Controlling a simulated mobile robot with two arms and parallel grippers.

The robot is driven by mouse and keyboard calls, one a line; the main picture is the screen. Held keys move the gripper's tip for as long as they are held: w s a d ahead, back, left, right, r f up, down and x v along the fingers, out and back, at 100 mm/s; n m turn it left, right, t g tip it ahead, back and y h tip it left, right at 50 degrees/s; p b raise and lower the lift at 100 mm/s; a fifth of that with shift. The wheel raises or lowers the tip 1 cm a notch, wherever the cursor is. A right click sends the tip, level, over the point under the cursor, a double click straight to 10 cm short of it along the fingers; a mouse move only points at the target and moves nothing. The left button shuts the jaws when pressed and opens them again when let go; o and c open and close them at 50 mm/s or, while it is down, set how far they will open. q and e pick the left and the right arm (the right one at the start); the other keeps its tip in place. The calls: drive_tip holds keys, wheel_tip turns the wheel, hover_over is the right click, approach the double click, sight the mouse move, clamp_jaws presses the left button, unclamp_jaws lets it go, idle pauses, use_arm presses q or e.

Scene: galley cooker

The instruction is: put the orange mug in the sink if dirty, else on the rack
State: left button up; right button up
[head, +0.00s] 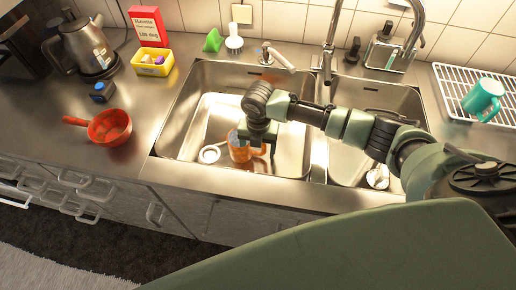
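The orange mug (239,149) is inside the left sink basin (183,128), toward its front edge. My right gripper (259,146) points down into the basin right at the mug and covers part of it. Orange shows on both sides of the gripper. I cannot see the fingertips clearly enough to tell whether they are closed on the mug. I cannot make out any dirt on the mug. The white wire rack (450,88) is on the counter at the right, with a teal mug (483,97) on it. My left gripper is not in view.
A faucet (329,50) stands behind the divider between the basins. A red pan (109,127), kettle (83,45), yellow tub (152,62) and red box (148,26) stand at left. The counter's front-left stretch is clear.

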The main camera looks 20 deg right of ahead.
drive_tip(key=shift+r, duration=0.1)
wheel_tip(320, 180, up, 12)
drive_tip(key=shift+r+b, duration=0.1)
drive_tip(key=shift+b, duration=0.2)
idle(0.3)
